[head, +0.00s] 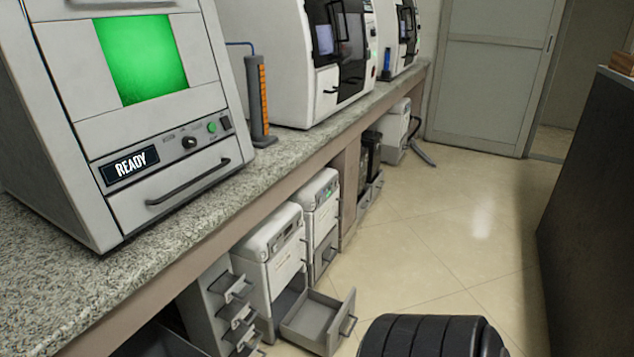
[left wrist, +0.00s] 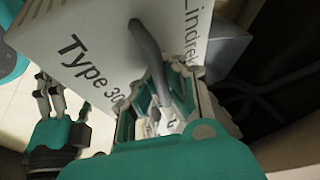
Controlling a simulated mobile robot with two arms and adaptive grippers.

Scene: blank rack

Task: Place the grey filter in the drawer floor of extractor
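In the left wrist view a pale grey box (left wrist: 90,45) fills the upper middle. The drawer floor looks bare.
The speckled bench (head: 150,265) overhangs the units. A second white unit (head: 320,205) stands just beyond the first, and a grey holder with several handles (head: 215,300) is on its near side. The tiled floor (head: 430,235) is open; a dark cabinet (head: 590,200) stands at the right.

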